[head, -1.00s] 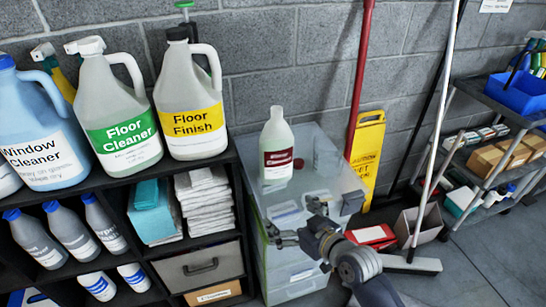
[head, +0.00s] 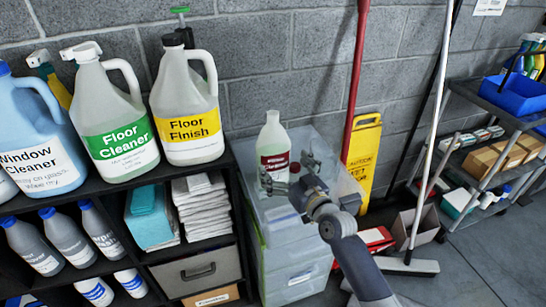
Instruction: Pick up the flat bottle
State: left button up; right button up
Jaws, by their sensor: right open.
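The flat bottle (head: 274,137) is pale and translucent with a dark red label. It stands upright on top of a clear plastic drawer unit (head: 325,148). My right gripper (head: 288,174) is open at the front of the bottle's lower part, with a finger to either side of the label's lower edge. It overlaps the bottle's base and lower right side in the view, so I cannot tell whether it touches. My left gripper is not in view.
A black shelf (head: 235,195) at left holds large jugs, including a floor finish jug (head: 187,105), close to the bottle. A yellow caution sign (head: 364,155) and broom and mop handles stand right of the drawer unit. A grey cart (head: 490,110) is farther right.

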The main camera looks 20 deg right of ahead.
aim_at(278, 159)
jog(key=w, duration=0.1)
jog(key=w+a, duration=0.1)
jog(key=w+r, duration=0.1)
jog(key=w, duration=0.1)
jog(key=shift+w+a+p, duration=0.1)
jog(key=shift+a+p, duration=0.15)
jog(key=shift+p, duration=0.1)
jog(key=shift+w+f, duration=0.1)
jog(key=shift+w, duration=0.2)
jog(key=c, duration=1.6)
jog(key=shift+r, duration=0.2)
